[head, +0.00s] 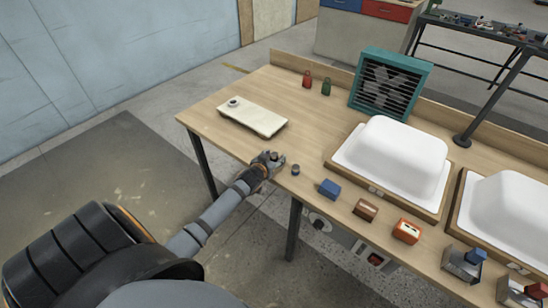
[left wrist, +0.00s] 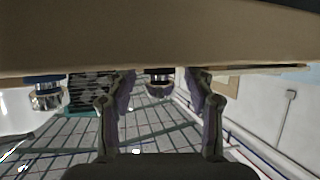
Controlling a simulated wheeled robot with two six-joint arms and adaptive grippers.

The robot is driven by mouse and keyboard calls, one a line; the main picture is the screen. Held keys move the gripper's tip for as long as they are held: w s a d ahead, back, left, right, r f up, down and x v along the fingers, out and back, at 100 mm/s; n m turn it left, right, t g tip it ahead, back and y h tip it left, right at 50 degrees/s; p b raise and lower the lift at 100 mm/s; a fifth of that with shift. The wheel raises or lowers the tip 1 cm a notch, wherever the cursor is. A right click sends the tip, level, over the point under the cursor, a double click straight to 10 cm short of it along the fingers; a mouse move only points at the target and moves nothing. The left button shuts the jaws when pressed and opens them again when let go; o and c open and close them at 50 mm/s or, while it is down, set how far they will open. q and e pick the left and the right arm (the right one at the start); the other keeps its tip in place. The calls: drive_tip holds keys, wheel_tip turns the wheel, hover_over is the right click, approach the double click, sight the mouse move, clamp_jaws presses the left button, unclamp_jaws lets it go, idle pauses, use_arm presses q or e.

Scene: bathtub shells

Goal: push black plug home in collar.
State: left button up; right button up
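A small black plug (head: 274,154) stands near the front edge of the workbench, partly hidden by my left gripper (head: 270,160). In the left wrist view, which is upside down, the dark plug (left wrist: 158,87) shows between the two fingers of my left gripper (left wrist: 161,80). The fingers are apart, with a gap on both sides of it. A small ring that looks like the collar (head: 233,102) sits at the far left end of a pale plate (head: 255,120). Its inside is too small to make out. My right gripper is out of view.
Blue (head: 330,189), brown (head: 365,209) and orange (head: 407,231) blocks line the front edge. A white tub shell (head: 395,158) and a teal fan (head: 388,85) stand beyond. Bare bench (head: 300,125) lies between plate and shell.

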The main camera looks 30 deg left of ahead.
use_arm(q)
drive_tip(key=c, duration=1)
clamp_jaws()
drive_tip(key=shift+r, duration=0.1)
